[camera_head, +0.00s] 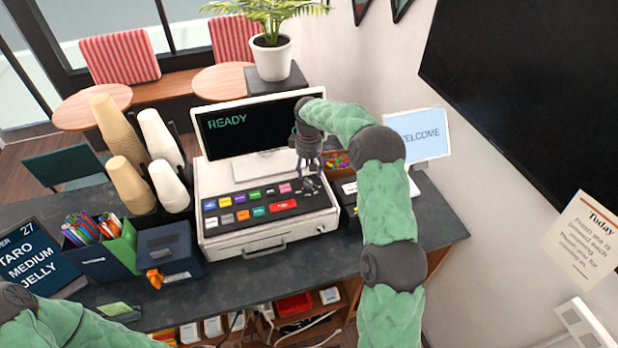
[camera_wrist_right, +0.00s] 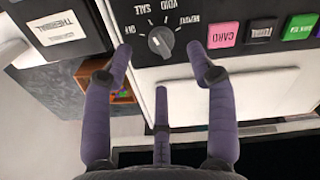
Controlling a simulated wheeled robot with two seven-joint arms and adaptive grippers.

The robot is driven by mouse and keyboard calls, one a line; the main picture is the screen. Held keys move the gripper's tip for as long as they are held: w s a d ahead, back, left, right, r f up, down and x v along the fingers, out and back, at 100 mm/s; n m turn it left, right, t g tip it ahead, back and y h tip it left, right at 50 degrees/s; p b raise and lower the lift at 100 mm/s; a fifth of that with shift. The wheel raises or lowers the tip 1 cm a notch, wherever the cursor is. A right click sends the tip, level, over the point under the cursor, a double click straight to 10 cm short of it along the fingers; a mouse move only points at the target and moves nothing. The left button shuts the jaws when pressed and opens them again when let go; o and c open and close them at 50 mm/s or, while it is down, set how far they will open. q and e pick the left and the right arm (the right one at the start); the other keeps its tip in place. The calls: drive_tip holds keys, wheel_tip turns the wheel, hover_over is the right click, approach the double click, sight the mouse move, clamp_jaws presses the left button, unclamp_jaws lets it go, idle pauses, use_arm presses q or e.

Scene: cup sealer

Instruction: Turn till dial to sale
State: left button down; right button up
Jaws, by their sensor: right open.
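The till (camera_head: 268,228) is a white register with coloured keys, and its screen (camera_head: 258,130) reads READY. Its grey round dial (camera_wrist_right: 160,41) is at the top middle of the right wrist view, with labels around it including OFF, VOID and SALE. I cannot tell for sure which label the knob points to. My right gripper (camera_head: 308,166) is above the till's right end, over the dial. In the right wrist view its purple fingers (camera_wrist_right: 161,56) are spread open, on either side of the dial and apart from it. My left gripper is out of view; only my left arm shows.
A small black printer marked THERMAL (camera_wrist_right: 62,32) stands beside the till, and a WELCOME display (camera_head: 418,135) is behind my right arm.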

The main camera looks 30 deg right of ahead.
sight(309, 181)
drive_tip(key=shift+r, duration=2.8)
drive_tip(key=shift+f, duration=0.1)
